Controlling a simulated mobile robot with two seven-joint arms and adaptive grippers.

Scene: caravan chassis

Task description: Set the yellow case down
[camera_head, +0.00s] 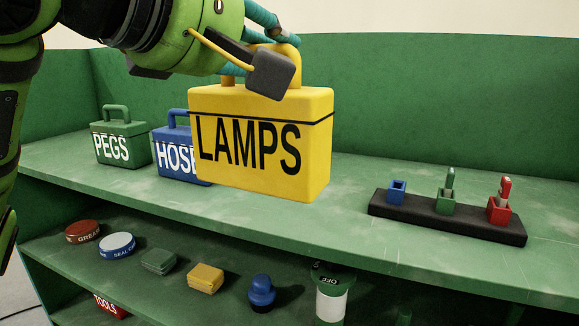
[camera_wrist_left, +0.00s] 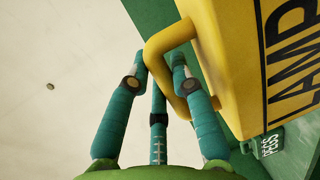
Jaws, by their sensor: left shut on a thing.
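The yellow case (camera_head: 262,145), marked LAMPS, hangs upright in front of the upper green shelf (camera_head: 345,215) in the head view. It hides part of the blue HOSE case behind it. My left gripper (camera_head: 275,45) is above the case and shut on its yellow handle. In the left wrist view, the gripper's teal fingers (camera_wrist_left: 158,75) are around the handle, and the yellow case (camera_wrist_left: 235,60) fills the upper right. Whether the case's underside touches the shelf is hard to tell, but it looks raised. My right gripper is not in view.
A green PEGS case (camera_head: 122,150) and the blue HOSE case (camera_head: 176,155) stand on the upper shelf at left. A black holder (camera_head: 440,222) with blue, green and red pieces stands at right. The shelf between is clear. Several small items, including a yellow block (camera_head: 206,278), lie on the lower shelf.

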